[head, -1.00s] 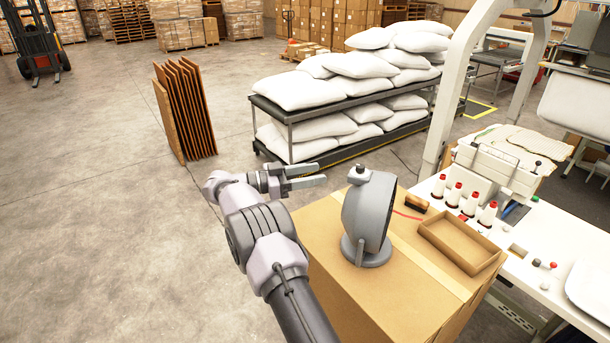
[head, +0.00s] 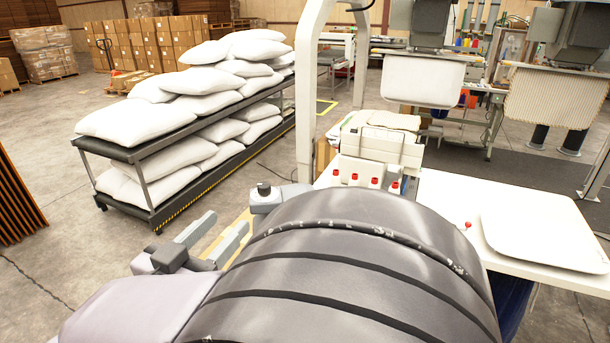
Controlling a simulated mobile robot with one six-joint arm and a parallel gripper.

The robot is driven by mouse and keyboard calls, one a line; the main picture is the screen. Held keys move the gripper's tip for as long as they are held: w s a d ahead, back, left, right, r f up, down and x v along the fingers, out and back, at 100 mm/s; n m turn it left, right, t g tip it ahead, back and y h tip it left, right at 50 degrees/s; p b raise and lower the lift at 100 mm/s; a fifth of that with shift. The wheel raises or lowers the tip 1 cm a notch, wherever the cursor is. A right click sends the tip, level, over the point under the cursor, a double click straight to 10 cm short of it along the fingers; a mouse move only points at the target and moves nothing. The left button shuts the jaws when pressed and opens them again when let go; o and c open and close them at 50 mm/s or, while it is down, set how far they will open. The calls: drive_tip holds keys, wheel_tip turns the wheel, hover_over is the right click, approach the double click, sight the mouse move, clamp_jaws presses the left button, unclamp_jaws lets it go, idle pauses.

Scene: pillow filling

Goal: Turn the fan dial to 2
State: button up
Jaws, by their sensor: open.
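The grey fan is mostly hidden behind my arm in the head view. Only its top housing (head: 268,202) shows, with a small dark dial (head: 263,188) on it; its setting cannot be read. My gripper (head: 214,230) is to the left of the housing in the picture, with its two grey fingers apart and nothing between them. The fingers point up and right, and a gap shows between them and the dial. The box under the fan is almost wholly covered by my arm.
A cart (head: 133,153) stacked with white pillows (head: 140,122) stands at the back left. Bare floor lies at the left.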

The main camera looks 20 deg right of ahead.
sight(267, 183)
drive_tip(key=x, duration=1.6)
drive_tip(key=shift+w+d+r, duration=0.1)
drive_tip(key=shift+w+d, duration=0.05)
drive_tip(key=shift+d, duration=0.25)
clamp_jaws()
